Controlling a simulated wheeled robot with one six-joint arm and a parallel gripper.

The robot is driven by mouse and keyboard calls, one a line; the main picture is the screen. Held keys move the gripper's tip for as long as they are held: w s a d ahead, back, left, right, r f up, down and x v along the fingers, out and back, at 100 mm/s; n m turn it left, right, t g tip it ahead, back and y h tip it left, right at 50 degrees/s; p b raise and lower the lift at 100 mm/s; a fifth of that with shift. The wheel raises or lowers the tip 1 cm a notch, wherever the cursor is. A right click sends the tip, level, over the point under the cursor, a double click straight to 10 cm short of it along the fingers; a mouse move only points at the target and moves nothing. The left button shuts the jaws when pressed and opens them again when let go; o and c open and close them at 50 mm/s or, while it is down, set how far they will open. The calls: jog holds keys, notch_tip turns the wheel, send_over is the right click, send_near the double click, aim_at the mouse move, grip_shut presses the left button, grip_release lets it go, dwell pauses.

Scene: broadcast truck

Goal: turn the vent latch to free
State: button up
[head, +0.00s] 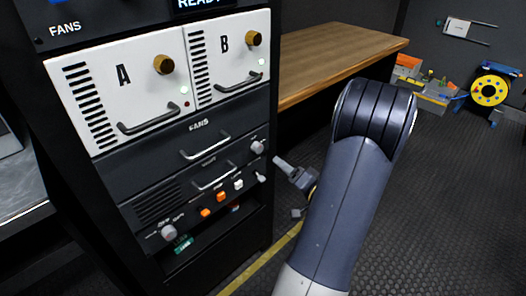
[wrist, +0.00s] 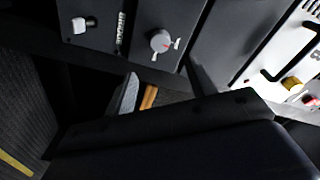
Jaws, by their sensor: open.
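A round grey knob (head: 257,148) sits at the right end of a dark rack panel; it appears to be the vent latch, but its label is too small to read.
A white switch (wrist: 80,25) is near the knob in the wrist view. Two white fan modules (head: 118,92) with handles are above. Another grey knob (head: 168,232) and orange switches (head: 221,197) are lower left.

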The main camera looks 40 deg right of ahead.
aim_at(260, 149)
jog(key=w, duration=1)
jog(key=shift+a, duration=0.1)
jog(key=c, duration=1)
jog(key=shift+o, duration=0.2)
